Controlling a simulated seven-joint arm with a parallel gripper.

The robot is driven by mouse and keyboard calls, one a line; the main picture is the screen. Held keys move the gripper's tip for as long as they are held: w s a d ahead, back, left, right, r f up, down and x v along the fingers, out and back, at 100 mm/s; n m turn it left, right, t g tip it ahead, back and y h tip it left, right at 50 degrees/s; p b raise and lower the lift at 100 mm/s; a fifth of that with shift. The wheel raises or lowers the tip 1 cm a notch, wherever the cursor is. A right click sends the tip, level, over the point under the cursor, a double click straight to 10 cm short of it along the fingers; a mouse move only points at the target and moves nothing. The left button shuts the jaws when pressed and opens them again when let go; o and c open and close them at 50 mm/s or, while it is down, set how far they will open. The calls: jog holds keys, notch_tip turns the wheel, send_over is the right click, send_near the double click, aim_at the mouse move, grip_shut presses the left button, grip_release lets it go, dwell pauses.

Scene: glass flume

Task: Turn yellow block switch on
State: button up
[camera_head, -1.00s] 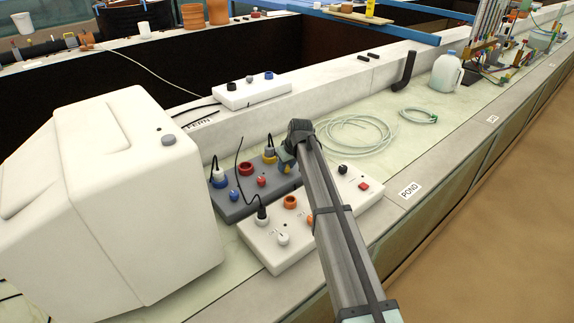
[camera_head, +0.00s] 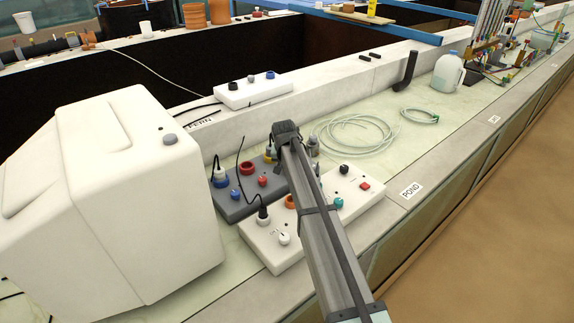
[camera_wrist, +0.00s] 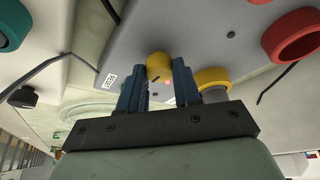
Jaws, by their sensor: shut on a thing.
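The yellow knob (camera_wrist: 157,64) sits on the grey block (camera_wrist: 205,20) in the wrist view. My gripper (camera_wrist: 160,70) has its two blue fingers on either side of the knob and is shut on it. A small red glow (camera_wrist: 168,82) shows on the block between the fingers. In the head view the grey block (camera_head: 228,208) lies on the bench, and my arm hides the knob and the fingertips.
A yellow socket (camera_wrist: 212,78) stands close beside the right finger. A red socket (camera_wrist: 290,36) is farther right. A white block (camera_head: 278,258) lies in front of the grey one. A large white housing (camera_head: 110,200) stands at left. Coiled hose (camera_head: 355,135) lies behind.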

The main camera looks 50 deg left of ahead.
dwell(0.5)
jog(key=o, duration=1.1)
jog(key=shift+c, duration=0.2)
jog(key=v, duration=1.3)
jog(key=shift+r, duration=0.35)
jog(key=shift+s+d, duration=0.1)
jog(key=shift+s, duration=0.05)
